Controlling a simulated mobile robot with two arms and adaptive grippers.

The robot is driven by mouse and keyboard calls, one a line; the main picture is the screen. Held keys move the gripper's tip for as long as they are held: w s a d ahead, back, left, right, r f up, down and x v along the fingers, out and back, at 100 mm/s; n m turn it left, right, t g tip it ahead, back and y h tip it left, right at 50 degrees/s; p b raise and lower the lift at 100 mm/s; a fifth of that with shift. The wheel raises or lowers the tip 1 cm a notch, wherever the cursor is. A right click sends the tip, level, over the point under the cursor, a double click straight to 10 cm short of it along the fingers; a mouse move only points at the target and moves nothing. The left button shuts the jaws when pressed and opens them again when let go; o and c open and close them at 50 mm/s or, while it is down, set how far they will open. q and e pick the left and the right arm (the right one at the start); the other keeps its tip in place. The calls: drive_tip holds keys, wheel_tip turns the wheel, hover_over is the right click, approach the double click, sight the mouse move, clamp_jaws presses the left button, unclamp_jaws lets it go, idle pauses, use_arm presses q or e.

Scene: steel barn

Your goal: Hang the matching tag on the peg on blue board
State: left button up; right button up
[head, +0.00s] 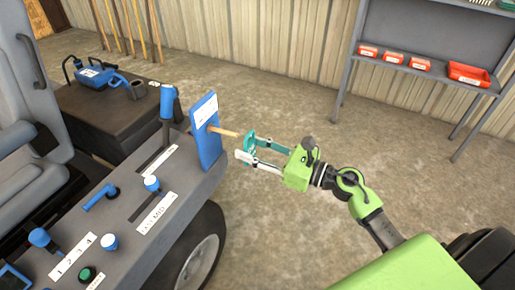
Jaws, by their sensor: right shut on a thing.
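The blue board (205,147) stands upright at the edge of the grey console, with a white label (206,110) near its top. A wooden peg (224,132) sticks out from the board to the right. My right gripper (249,148) is at the free end of the peg, shut on a teal tag (249,143). The tag is close to the peg's tip; I cannot tell whether the peg passes through it. Any marking on the tag is unreadable. My left gripper is out of view.
The grey console (131,215) carries blue levers, knobs and a green button (87,273). A seat (30,160) is at the left. A shelf (425,70) with red bins stands at the back right. The floor between is clear.

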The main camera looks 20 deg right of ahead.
drive_tip(key=shift+x, duration=1.3)
drive_tip(key=x, duration=0.2)
drive_tip(key=p+x, duration=0.1)
drive_tip(key=x, duration=0.1)
drive_tip(key=shift+w+a+f, duration=0.2)
drive_tip(key=shift+f, duration=0.05)
drive_tip(key=shift+w+a+f, duration=0.15)
drive_tip(key=shift+w+a, duration=0.25)
drive_tip(key=shift+w, duration=0.1)
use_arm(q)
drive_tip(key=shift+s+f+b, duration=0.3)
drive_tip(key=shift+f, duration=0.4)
use_arm(e)
drive_tip(key=shift+w+a+f, duration=0.15)
drive_tip(key=shift+f, duration=0.05)
